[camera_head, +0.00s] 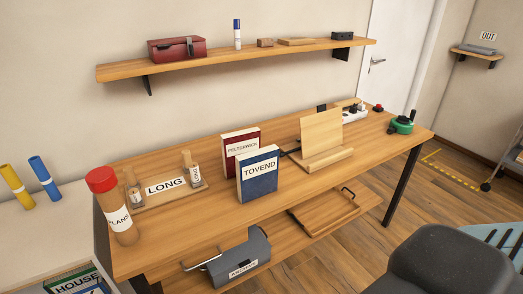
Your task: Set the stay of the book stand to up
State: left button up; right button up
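The wooden book stand (321,132) is on the table toward its right half. Its panel looks raised, leaning back a little, with a front ledge (327,160) along its base. The stay cannot be made out; the back of the panel is hidden. A small dark piece shows above the panel's top edge, and I cannot tell whether it belongs to the stand. Neither of my grippers is in view.
On the table, the blue TOVEND book (258,175) and red PELTERWICK book (241,142) stand left of the stand. A red-capped tube (115,207) is far left. A dark chair (445,265) is front right.

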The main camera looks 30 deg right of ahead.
aim_at(282, 155)
jog(key=l+u, duration=0.95)
jog(key=l, duration=0.75)
jog(key=k+l, duration=0.1)
jog(key=l, duration=0.5)
jog(key=l+u, duration=0.1)
jog(key=l, duration=0.55)
jog(key=k+l, duration=0.15)
jog(key=l, duration=0.45)
